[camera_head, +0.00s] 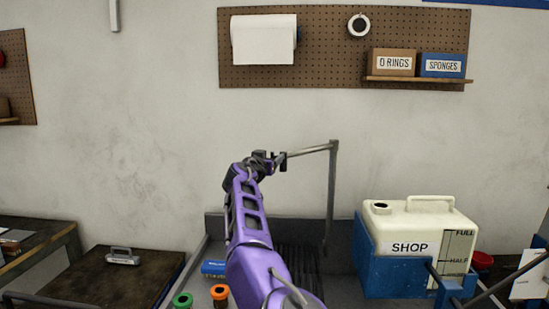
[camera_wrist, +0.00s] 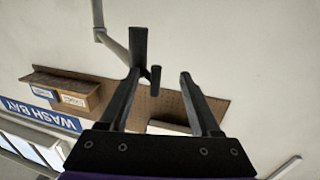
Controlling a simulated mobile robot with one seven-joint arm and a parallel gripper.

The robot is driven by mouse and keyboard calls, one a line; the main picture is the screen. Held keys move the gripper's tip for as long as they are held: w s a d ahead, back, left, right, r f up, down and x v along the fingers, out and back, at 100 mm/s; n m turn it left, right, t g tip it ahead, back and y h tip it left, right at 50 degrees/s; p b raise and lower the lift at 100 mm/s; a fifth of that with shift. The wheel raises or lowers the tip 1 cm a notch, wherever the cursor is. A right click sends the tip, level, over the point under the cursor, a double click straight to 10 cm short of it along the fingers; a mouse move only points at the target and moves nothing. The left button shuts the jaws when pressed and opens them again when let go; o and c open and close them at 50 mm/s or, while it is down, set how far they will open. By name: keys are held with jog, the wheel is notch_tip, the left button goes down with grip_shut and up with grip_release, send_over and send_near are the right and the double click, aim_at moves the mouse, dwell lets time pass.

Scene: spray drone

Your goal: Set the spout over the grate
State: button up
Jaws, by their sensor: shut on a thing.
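The spout (camera_head: 331,195) is a thin grey pipe. Its upright rises beside the sink, and its top arm reaches left to my gripper (camera_head: 272,160). The grate (camera_head: 297,262) is a dark slatted panel in the sink, partly hidden behind my purple arm. The spout's free end shows high above and around the grate's left edge; I cannot tell whether it is directly over it. In the wrist view the spout (camera_wrist: 114,46) runs to my gripper (camera_wrist: 162,74), which is shut on the spout's end. The exact contact is hard to see.
A cream SHOP tank (camera_head: 405,222) in a blue holder (camera_head: 372,262) stands right of the sink. Green (camera_head: 182,300) and orange (camera_head: 219,292) caps and a blue item (camera_head: 213,268) lie left of my arm. A shelf (camera_head: 418,80) with boxes hangs above.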

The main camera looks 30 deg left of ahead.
jog(key=shift+o, duration=0.4)
jog(key=shift+a+r, duration=0.15)
jog(key=shift+r, duration=0.35)
jog(key=shift+w+d+r, duration=0.1)
jog(key=shift+d, duration=0.25)
jog(key=shift+b, duration=0.3)
jog(key=s+d+f+b, duration=0.1)
jog(key=s+d+b, duration=0.1)
jog(key=s+b, duration=0.7)
jog(key=s, duration=0.8)
jog(key=shift+s+d+b, duration=0.2)
jog(key=shift+d+b, duration=0.15)
jog(key=shift+f, duration=0.1)
